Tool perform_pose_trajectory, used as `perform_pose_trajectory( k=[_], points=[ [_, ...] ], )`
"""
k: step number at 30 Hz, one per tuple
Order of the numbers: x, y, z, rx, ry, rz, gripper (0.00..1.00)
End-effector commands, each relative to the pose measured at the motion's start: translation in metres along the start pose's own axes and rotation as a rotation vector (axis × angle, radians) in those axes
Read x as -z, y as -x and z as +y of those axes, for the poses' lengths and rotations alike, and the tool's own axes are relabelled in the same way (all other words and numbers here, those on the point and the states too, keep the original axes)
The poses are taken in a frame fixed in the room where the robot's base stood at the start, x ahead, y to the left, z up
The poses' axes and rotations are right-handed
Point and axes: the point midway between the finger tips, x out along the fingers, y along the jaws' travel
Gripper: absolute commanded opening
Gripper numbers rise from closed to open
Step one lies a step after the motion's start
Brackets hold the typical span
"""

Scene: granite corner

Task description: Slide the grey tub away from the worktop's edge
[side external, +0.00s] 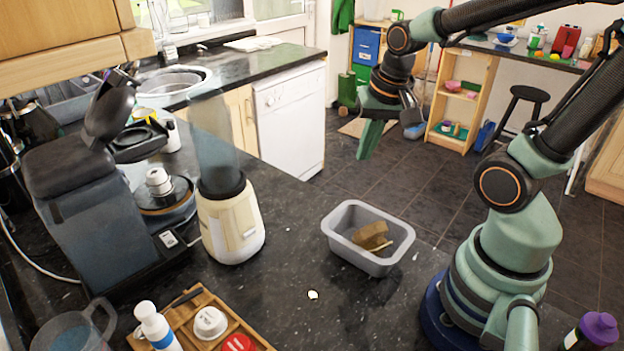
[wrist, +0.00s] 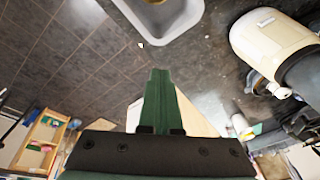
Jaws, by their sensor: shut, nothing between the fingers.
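The grey tub (side external: 346,247) stands upright on the dark worktop (side external: 300,270), close to its far edge beside the floor. Brown sponge-like pieces (side external: 371,237) lie inside it. In the wrist view the tub (wrist: 162,36) is at the top centre, partly cut off by the frame. My gripper (side external: 366,152) is shut and empty. In the side view it hangs above and beyond the tub, over the floor side, with its green fingers pointing down. The fingers also show in the wrist view (wrist: 158,76), apart from the tub.
A wooden tray (side external: 190,318) with small containers is at the front left. A purple-capped bottle (side external: 597,327) is at the lower right. The worktop in front of the tub is mostly clear.

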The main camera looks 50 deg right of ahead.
Motion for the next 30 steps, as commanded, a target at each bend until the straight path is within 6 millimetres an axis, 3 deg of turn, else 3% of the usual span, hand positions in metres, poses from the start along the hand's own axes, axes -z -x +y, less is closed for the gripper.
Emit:
perform_pose_trajectory(
  k=[3, 10, 17, 30],
  points=[
    [0.002, -0.030, 0.034, -0.086, -0.336, -0.084, 0.00],
    [-0.003, -0.060, 0.072, -0.192, -0.739, -0.155, 0.00],
    [-0.007, -0.073, 0.079, -0.212, -0.810, -0.166, 0.00],
    [-0.021, -0.130, 0.086, -0.213, -0.805, -0.168, 0.00]
  ],
)
